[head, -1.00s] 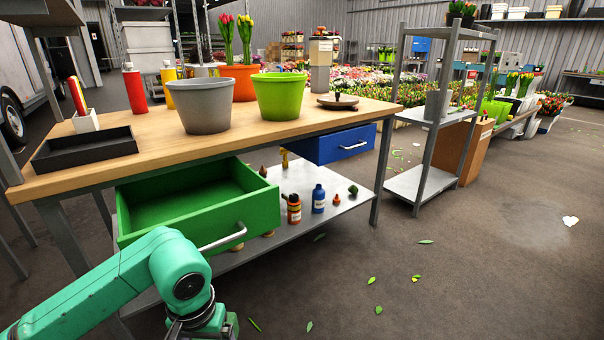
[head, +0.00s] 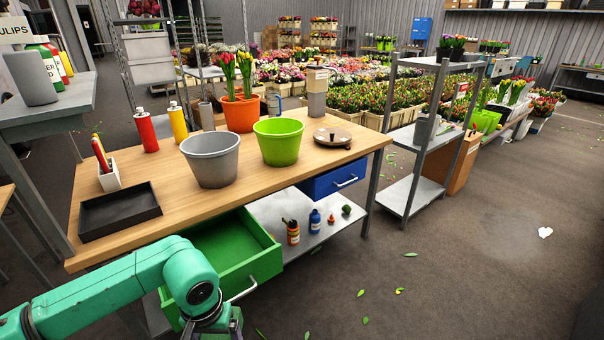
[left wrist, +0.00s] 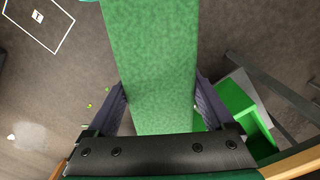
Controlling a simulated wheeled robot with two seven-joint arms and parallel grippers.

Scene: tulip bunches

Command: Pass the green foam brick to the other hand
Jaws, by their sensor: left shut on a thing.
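The green foam brick (left wrist: 150,60) is a long mottled green block that fills the middle of the left wrist view, its far end cut off by the top edge. My left gripper (left wrist: 160,100) is shut on it, with one dark finger against each side. In the head view my left arm comes in from the lower left, and the left gripper (head: 222,324) is cut off by the bottom edge. The brick cannot be made out there. My right gripper is in neither view.
The open green drawer (head: 262,262) of the wooden bench (head: 290,170) is close beyond my left arm. A grey pot (head: 212,162), a lime pot (head: 278,143) and a black tray (head: 120,210) stand on the bench. The floor (head: 460,270) at the right is mostly clear.

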